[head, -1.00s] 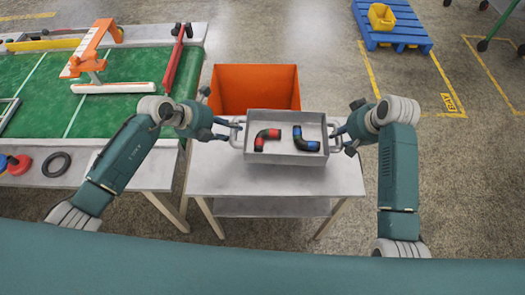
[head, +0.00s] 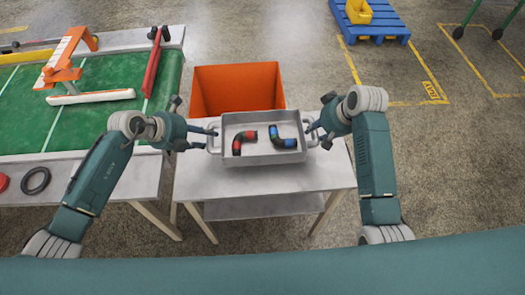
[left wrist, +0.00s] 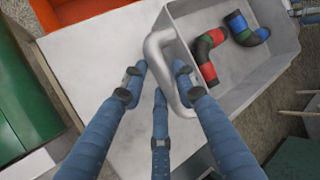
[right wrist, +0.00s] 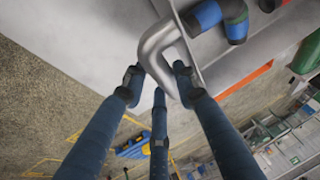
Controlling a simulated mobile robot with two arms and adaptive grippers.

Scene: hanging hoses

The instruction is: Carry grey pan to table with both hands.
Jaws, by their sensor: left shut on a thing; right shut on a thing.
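The grey pan (head: 262,157) is a shallow rectangular tray with a bar handle at each end. It is over the white table (head: 330,172); I cannot tell whether its bottom touches the top. A red and black elbow hose (head: 238,143) and a blue and black one (head: 282,138) lie inside it. My left gripper (head: 208,136) is shut on the pan's left handle, which shows between its fingers in the left wrist view (left wrist: 158,58). My right gripper (head: 314,132) is shut on the right handle, seen in the right wrist view (right wrist: 152,50).
An orange bin (head: 236,88) stands just behind the table. A green-topped workbench (head: 90,110) with an orange fixture (head: 68,60) is close on the left. A blue pallet (head: 372,22) with a yellow box lies far back. The floor right of the table is clear.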

